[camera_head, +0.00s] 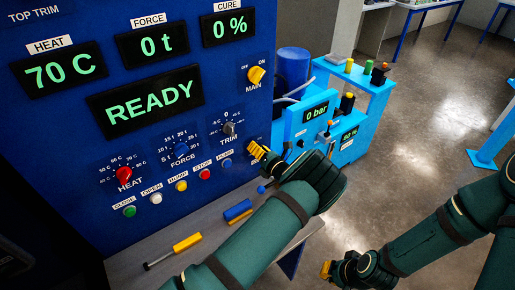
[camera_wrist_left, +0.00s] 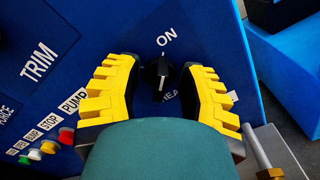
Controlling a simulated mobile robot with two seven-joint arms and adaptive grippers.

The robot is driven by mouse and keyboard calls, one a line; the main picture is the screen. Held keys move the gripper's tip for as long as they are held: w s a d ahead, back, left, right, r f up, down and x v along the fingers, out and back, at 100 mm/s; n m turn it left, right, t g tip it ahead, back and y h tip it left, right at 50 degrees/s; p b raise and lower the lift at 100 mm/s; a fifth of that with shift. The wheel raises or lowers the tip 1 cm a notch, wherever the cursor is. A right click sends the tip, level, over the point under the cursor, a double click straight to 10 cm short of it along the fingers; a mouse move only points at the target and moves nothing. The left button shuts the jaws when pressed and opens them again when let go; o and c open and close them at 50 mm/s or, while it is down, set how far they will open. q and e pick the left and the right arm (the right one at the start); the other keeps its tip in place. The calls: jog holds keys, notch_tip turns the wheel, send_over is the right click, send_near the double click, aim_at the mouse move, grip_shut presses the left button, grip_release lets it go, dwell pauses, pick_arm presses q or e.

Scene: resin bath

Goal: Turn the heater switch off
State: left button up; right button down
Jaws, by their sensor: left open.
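The heater switch (camera_wrist_left: 162,68) is a small black knob on the blue panel in the left wrist view. "ON" is printed above it, and a label starting "HEA" below it is partly covered. The knob's narrow grip runs roughly up and down in that view, towards "ON". My left gripper (camera_wrist_left: 160,80) is open, with one yellow finger on each side of the knob and gaps between. In the head view my left gripper (camera_head: 258,150) is at the panel's right edge and hides the switch. My right gripper (camera_head: 327,268) hangs low over the floor; its opening is unclear.
The panel (camera_head: 60,130) also has a red HEAT knob (camera_head: 124,175), a blue FORCE knob (camera_head: 181,150), a TRIM knob (camera_head: 229,128), a yellow MAIN switch (camera_head: 256,75) and several push buttons. A grey ledge (camera_head: 215,230) holds tools. Light-blue equipment (camera_head: 345,125) stands to the right.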

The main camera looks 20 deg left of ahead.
pick_arm(q)
jog(key=shift+o, duration=0.3)
jog(key=shift+w+a, duration=0.1)
grip_shut()
